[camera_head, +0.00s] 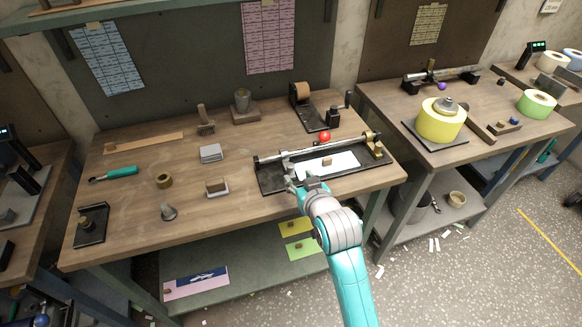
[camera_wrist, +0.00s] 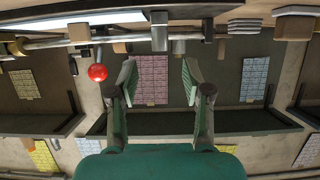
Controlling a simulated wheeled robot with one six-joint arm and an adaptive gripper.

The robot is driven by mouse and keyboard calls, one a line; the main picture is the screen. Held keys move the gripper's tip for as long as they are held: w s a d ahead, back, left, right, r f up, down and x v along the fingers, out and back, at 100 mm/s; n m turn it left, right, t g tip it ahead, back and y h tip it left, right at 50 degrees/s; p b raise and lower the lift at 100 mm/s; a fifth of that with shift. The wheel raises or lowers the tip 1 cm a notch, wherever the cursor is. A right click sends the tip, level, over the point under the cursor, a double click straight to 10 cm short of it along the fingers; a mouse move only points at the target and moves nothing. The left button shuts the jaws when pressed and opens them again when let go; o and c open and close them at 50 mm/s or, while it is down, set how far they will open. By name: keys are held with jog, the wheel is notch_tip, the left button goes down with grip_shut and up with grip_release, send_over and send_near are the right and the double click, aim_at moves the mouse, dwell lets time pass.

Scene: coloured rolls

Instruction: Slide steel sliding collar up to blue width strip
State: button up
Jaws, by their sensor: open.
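A steel rod (camera_head: 318,146) runs across a black fixture at the front right of the middle bench. A grey steel block on the rod, seemingly the sliding collar (camera_wrist: 159,32), shows in the wrist view just beyond my fingers. In the head view, a grey piece on the rod, perhaps the same collar (camera_head: 286,159), is close to my gripper (camera_head: 297,180). My gripper is open and empty; in the wrist view its fingers (camera_wrist: 158,78) stand apart, short of the rod. I cannot make out a blue width strip on the fixture.
A red ball (camera_head: 325,136) stands by the rod, also seen in the wrist view (camera_wrist: 97,72). A white sheet (camera_head: 335,165) with a small brown block lies on the fixture. A tape dispenser (camera_head: 303,95) stands behind. A pink card (camera_head: 196,282) with a blue patch lies on the lower shelf.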

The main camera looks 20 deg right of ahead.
aim_at(292, 169)
jog(key=x, duration=0.8)
jog(key=shift+w, duration=0.3)
grip_shut()
